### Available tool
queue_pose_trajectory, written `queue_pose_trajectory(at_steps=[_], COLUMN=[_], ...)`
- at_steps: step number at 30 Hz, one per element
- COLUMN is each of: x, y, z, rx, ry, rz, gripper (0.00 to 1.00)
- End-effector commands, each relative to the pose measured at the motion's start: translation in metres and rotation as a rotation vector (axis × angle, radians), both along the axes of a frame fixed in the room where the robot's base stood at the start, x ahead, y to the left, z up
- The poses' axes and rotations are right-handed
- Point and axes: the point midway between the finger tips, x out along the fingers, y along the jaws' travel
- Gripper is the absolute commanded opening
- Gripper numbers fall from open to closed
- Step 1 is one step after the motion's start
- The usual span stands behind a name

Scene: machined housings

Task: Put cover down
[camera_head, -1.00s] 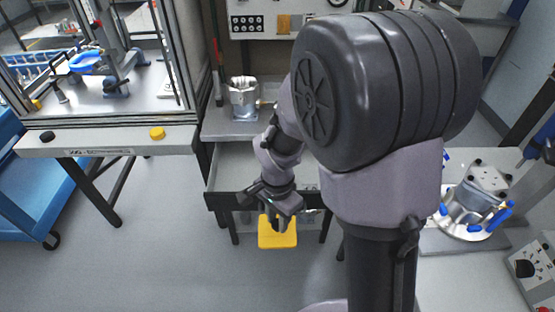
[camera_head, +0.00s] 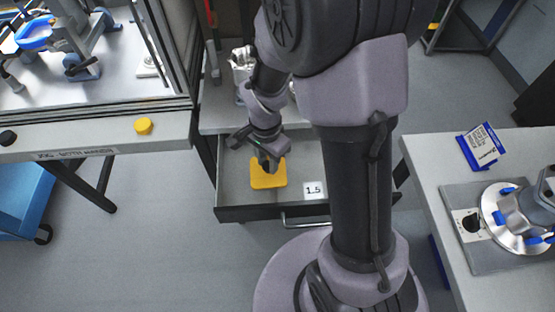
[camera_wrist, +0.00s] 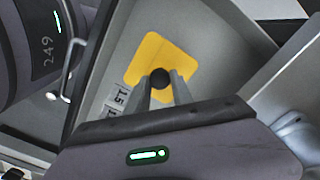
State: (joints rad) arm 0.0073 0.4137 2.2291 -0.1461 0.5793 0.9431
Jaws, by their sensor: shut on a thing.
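The cover is a flat yellow plate (camera_head: 268,175) with rounded corners and a dark round knob. In the head view it is over the open grey drawer (camera_head: 232,196), towards its left half. My gripper (camera_head: 268,160) is above the plate, pointing down, its fingers shut on the knob. In the wrist view the yellow plate (camera_wrist: 185,62) shows beyond the fingers, with the black knob (camera_wrist: 160,78) between the fingertips. I cannot tell whether the plate touches the drawer floor or hangs just above it.
A label reading 1.5 (camera_head: 314,190) lies in the drawer, right of the plate. The drawer handle (camera_head: 303,222) is at its front. A metal housing (camera_head: 241,64) stands on the bench behind. A right-hand table holds a clamped part (camera_head: 530,208) and a blue-edged card (camera_head: 482,146).

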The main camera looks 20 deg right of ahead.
Motion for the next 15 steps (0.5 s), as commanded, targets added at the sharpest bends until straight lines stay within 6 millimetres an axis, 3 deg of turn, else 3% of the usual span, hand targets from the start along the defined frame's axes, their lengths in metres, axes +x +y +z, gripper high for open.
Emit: queue_pose_trajectory(at_steps=[1, 9, 15], x=[0.0, 0.0, 0.0], y=[0.0, 0.0, 0.0], z=[-0.013, -0.056, -0.054], rx=[0.0, 0.0, 0.0], ry=[0.001, 0.001, -0.001], rz=[-0.001, 0.0, 0.0], gripper=[0.0, 0.0, 0.0])
